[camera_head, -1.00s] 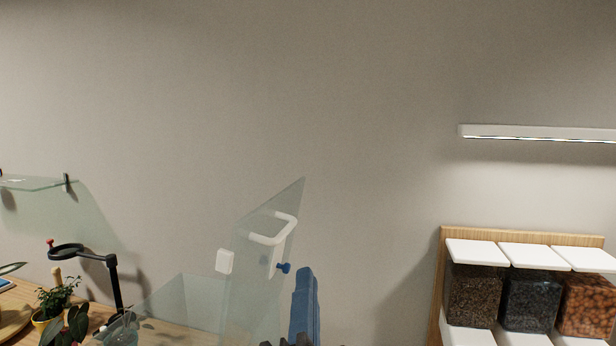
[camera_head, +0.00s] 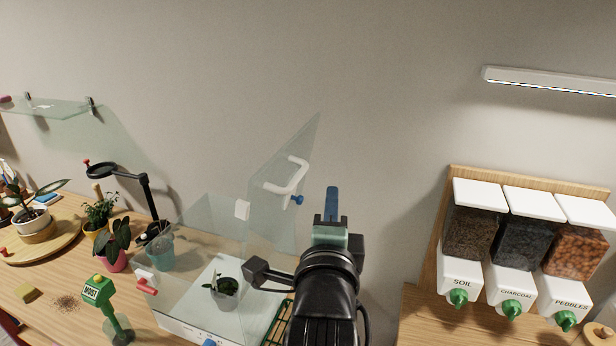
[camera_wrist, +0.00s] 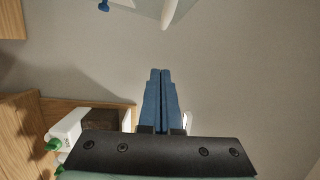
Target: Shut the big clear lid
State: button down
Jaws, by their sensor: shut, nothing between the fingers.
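The big clear lid (camera_head: 282,172) stands raised and tilted above the clear case, with a white handle (camera_head: 291,177) and a blue knob (camera_head: 297,200) on it. The clear case (camera_head: 205,235) stands on the table, with a small potted plant (camera_head: 222,287) inside. My gripper (camera_head: 332,192) is shut and empty, its blue fingers just right of the lid, apart from it in the picture. In the wrist view my blue fingers (camera_wrist: 161,75) are together, and the handle (camera_wrist: 168,12) and blue knob (camera_wrist: 103,5) show at the top edge. My arm hides the case's right side.
Soil, charcoal and pebble dispensers (camera_head: 508,240) stand on a wooden rack at right. A lamp bar (camera_head: 550,82) is on the wall. A black magnifier stand (camera_head: 148,195), several potted plants and a green moisture meter (camera_head: 98,291) are at left. A glass shelf (camera_head: 45,107) hangs upper left.

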jog(key=shift+w+a+p, duration=1.3)
jog(key=shift+w+a, duration=0.5)
jog(key=shift+w, duration=0.2)
